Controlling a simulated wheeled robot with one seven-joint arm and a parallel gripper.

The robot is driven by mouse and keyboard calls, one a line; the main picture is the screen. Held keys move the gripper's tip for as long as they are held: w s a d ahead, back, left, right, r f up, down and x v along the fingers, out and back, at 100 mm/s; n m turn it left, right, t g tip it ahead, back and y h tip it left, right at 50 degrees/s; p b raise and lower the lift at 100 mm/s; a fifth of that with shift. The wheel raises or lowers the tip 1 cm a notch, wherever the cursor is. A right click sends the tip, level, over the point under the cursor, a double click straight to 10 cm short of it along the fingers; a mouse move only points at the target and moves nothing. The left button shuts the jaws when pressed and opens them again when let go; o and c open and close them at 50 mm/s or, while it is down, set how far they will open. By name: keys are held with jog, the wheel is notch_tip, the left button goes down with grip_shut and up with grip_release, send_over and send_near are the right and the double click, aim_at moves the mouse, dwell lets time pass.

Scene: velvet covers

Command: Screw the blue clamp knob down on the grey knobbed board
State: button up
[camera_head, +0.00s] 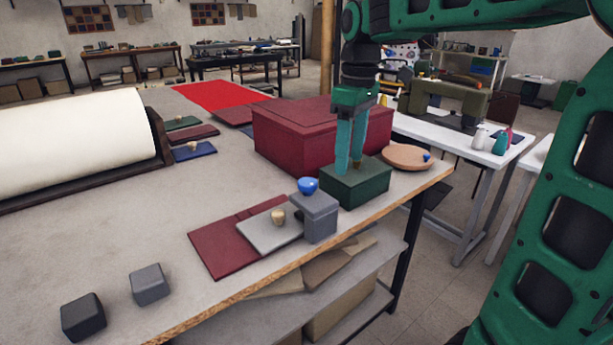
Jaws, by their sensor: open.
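A round blue knob (308,186) sits on top of a grey block (320,220) near the table's front edge. The block stands at the right end of a flat grey board (262,236), which carries a small tan knob (277,217). The board lies partly over a dark red panel (220,250). My gripper (349,168) points down, open and empty, to the right of and behind the blue knob. Its fingertips appear in front of the red box and over the dark green box; their exact height is unclear.
A dark green box (362,190) and a large red box (290,138) stand close by my gripper. A round wooden tray (395,156) with a small blue piece is at the right. Two loose dark blocks (150,284) lie front left. The table's middle (130,215) is clear.

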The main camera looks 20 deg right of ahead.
aim_at(307, 181)
jog(key=w+a+r+n, duration=0.3)
jog(key=w+a+n, duration=0.2)
jog(key=w+a, duration=0.15)
jog(key=f, duration=0.7)
jog(key=a+f, duration=0.1)
jog(key=f, duration=0.2)
jog(key=shift+s+f, duration=0.2)
jog(key=shift+c, duration=0.6)
jog(key=c, duration=0.9)
